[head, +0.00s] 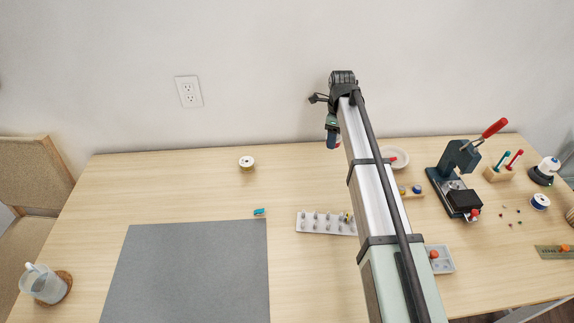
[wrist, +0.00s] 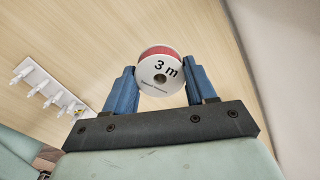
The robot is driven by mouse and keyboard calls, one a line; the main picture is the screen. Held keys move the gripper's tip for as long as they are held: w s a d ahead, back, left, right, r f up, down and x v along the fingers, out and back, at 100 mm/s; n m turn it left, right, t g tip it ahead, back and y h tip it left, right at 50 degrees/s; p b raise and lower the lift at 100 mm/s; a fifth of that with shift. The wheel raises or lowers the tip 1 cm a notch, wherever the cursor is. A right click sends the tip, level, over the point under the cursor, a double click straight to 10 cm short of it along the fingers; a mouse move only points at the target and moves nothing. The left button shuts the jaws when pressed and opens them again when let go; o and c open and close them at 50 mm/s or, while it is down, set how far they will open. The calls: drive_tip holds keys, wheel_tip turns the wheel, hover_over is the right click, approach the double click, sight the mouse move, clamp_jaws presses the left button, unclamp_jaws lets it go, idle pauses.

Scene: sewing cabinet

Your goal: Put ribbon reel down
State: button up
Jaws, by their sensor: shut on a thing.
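In the wrist view my gripper (wrist: 160,82) is shut on a ribbon reel (wrist: 160,70), a white spool marked "3 m" with red ribbon around it. The reel sits between the two blue fingers, with wood tabletop behind it. In the head view my gripper (head: 333,135) hangs near the back edge of the table (head: 180,185), in front of the wall. The gap between reel and table cannot be told.
A small spool (head: 246,163) stands at the back left. A grey mat (head: 190,275) and a teal item (head: 259,212) lie in front. A bobbin rack (head: 312,222) is mid-table; a dish (head: 397,155) and a press (head: 455,165) stand right. The back left tabletop is mostly clear.

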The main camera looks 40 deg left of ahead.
drive_tip(key=r+n, duration=0.2)
hover_over(287, 165)
drive_tip(key=shift+a+f+m, duration=0.1)
drive_tip(key=shift+f+m, duration=0.45)
drive_tip(key=shift+f, duration=2)
drive_tip(key=shift+a+f+m, duration=0.1)
drive_tip(key=shift+f+m, duration=0.45)
drive_tip(key=shift+f, duration=1.95)
drive_tip(key=shift+f, duration=0.1)
drive_tip(key=o, duration=1)
wheel_tip(287, 165, up, 12)
drive_tip(key=shift+r, duration=0.1)
drive_tip(key=shift+d, duration=0.1)
